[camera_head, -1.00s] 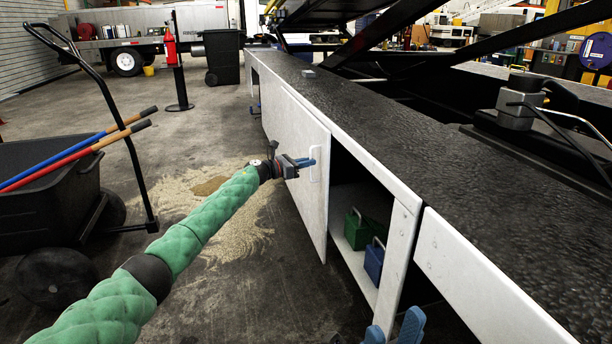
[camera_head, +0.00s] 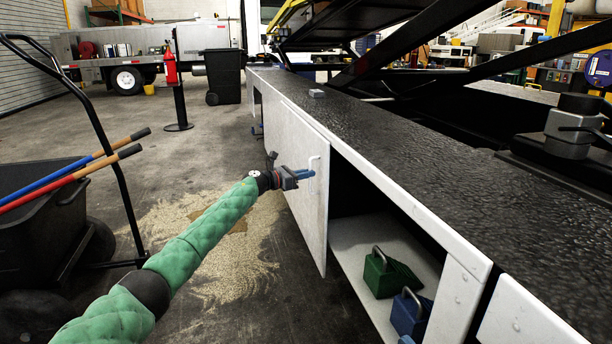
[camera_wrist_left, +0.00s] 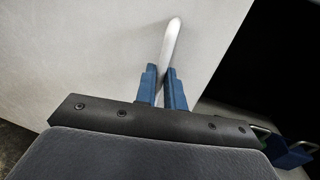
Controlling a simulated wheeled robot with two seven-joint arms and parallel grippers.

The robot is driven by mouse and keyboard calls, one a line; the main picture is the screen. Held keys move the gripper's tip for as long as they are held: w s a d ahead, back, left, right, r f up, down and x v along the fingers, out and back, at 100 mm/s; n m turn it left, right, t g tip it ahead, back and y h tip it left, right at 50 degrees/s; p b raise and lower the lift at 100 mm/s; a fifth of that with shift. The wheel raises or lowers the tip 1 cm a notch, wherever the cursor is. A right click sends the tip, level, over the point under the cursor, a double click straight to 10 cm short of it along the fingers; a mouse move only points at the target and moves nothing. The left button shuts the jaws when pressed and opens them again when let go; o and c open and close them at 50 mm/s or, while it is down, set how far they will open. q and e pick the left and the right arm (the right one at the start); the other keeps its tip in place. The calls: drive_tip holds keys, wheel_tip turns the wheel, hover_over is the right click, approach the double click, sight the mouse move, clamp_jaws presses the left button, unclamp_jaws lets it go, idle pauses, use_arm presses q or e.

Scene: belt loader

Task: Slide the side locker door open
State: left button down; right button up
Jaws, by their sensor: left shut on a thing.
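The white side locker door (camera_head: 301,190) stands partly slid aside, with the dark locker opening to its right. Its pale upright handle (camera_head: 316,164) is near the door's right edge. My left gripper (camera_head: 305,174) is shut on the handle; in the left wrist view the blue fingers (camera_wrist_left: 163,90) sit on either side of the handle bar (camera_wrist_left: 171,45). A green box (camera_head: 388,274) and a blue box (camera_head: 410,314) with metal loops stand on the white locker shelf. My right gripper is not seen in the head view now.
A black cart (camera_head: 45,225) with long-handled tools stands at the left. Sandy spill (camera_head: 215,250) covers the floor beside the door. The dark loader top (camera_head: 440,150) runs along the right.

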use_arm(q)
drive_tip(key=shift+a, duration=0.1)
drive_tip(key=c, duration=1.5)
unclamp_jaws()
drive_tip(key=p+v, duration=0.2)
drive_tip(key=v, duration=0.5)
drive_tip(key=shift+s+a, duration=0.25)
drive_tip(key=shift+a, duration=0.05)
